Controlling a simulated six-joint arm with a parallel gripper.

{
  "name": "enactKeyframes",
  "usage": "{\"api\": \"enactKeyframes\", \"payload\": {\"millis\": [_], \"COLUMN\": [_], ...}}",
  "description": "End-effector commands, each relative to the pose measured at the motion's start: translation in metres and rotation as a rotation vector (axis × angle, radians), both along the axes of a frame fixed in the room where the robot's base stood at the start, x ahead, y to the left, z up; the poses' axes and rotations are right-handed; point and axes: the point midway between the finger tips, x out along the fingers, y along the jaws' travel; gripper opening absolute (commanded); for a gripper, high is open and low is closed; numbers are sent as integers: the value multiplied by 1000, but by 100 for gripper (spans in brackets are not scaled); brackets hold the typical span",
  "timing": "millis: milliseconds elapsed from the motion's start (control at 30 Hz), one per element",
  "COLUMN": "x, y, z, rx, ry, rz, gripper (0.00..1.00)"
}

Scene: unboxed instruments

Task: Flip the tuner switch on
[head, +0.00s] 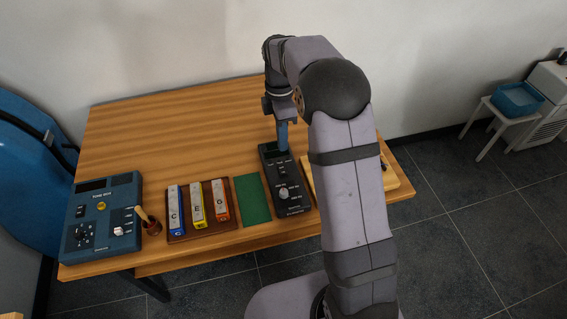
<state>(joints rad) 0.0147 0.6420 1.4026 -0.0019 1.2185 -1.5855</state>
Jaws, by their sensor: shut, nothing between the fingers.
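A dark grey device (293,207) with a round pale knob lies near the front edge of the table and looks like the tuner. Its labels are too small to read. Small controls show on its upper part, and I cannot tell which is the switch or how it is set. My gripper (283,147) is shut and empty, pointing down at the far end of this device. Its fingertips overlap the device's top edge in the picture; I cannot tell whether they touch. Part of the far end is hidden behind them.
A blue box (103,238) with knobs stands at the left. A wooden board (391,180) lies right, partly behind my arm. The table's back is clear.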

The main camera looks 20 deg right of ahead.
Motion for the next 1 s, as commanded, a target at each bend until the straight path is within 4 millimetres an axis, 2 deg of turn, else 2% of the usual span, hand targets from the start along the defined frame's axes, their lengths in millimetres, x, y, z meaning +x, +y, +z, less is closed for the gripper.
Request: {"api": "enactKeyframes", "payload": {"millis": [300,500,700,1000], "x": [-9,-12,-12,-12], "y": [0,0,0,0], "z": [-56,-82,-96,-99], "rx": [0,0,0,0], "ry": [5,4,1,-1], "rz": [-1,-1,-1,-1], "gripper": [0,0,0,0]}}
